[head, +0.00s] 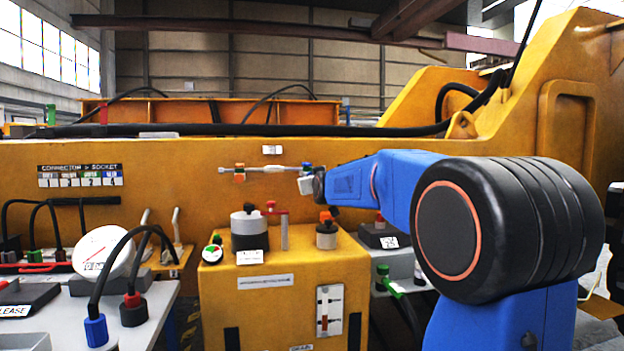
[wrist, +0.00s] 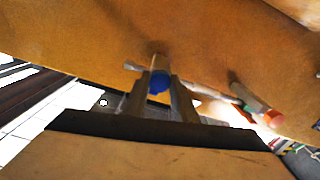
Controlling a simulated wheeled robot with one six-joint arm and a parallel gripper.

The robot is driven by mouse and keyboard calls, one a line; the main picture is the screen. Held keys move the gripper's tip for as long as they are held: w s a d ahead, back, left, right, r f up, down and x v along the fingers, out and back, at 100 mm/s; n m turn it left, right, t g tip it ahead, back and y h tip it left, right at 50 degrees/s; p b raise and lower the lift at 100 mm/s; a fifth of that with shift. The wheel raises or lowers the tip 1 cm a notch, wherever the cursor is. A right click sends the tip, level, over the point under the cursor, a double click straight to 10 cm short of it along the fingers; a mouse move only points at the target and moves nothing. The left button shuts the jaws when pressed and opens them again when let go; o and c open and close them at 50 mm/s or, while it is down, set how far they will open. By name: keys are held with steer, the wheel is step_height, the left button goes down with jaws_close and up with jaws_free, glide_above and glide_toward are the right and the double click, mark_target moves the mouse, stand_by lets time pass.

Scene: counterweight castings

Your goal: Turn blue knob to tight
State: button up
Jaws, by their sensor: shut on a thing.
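The blue knob (wrist: 158,80) sits on a pale stem on the yellow casting, between the two fingers of my gripper (wrist: 160,98) in the wrist view. The fingers are shut on it from both sides. In the head view a bit of the blue knob (head: 307,166) shows at the right end of a thin grey pipe, just above my gripper (head: 306,184). My arm comes in from the right and hides part of the casting. No tight mark is readable, and I cannot tell the knob's turn angle.
An orange knob (head: 239,173) is on the left of the same pipe; it also shows in the wrist view (wrist: 271,117). A bench with cables is at left.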

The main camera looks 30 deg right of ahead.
steer(key=shift+f+m, duration=0.15)
steer(key=shift+m, duration=10.25)
steer(key=shift+d, duration=0.1)
steer(key=o, duration=1)
steer(key=shift+o, duration=0.2)
